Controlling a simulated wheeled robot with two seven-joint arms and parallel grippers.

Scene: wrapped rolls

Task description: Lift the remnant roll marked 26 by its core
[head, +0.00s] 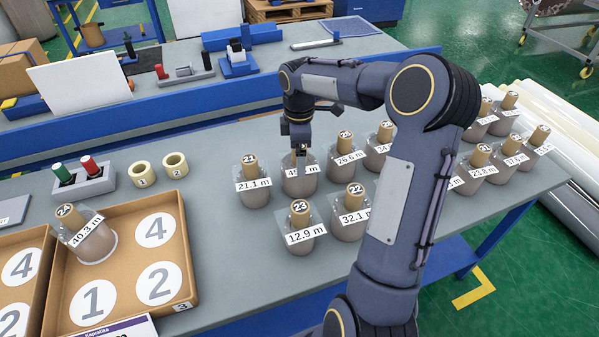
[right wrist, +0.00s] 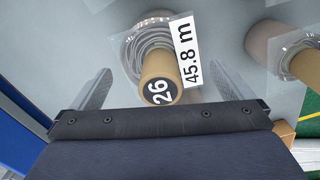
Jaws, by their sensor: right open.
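The roll marked 26 (right wrist: 160,91) shows in the right wrist view, with its tan core end towards the camera and a 45.8 m label beside it. Clear wrap flares around its wound body. In the head view this roll (head: 299,184) stands in the back row, its core top mostly hidden by my right gripper (head: 300,150). The right gripper is open and points down over it. In the right wrist view its two fingers stand apart, one on either side of the core. My left gripper is not in view.
Roll 21 (head: 254,192) stands close on the left, roll 23 (head: 302,234) in front and the 26.6 m roll (head: 343,163) on the right. Roll 24 (head: 95,240) leans in a cardboard tray (head: 185,235) at left. Bare table lies between tray and rolls.

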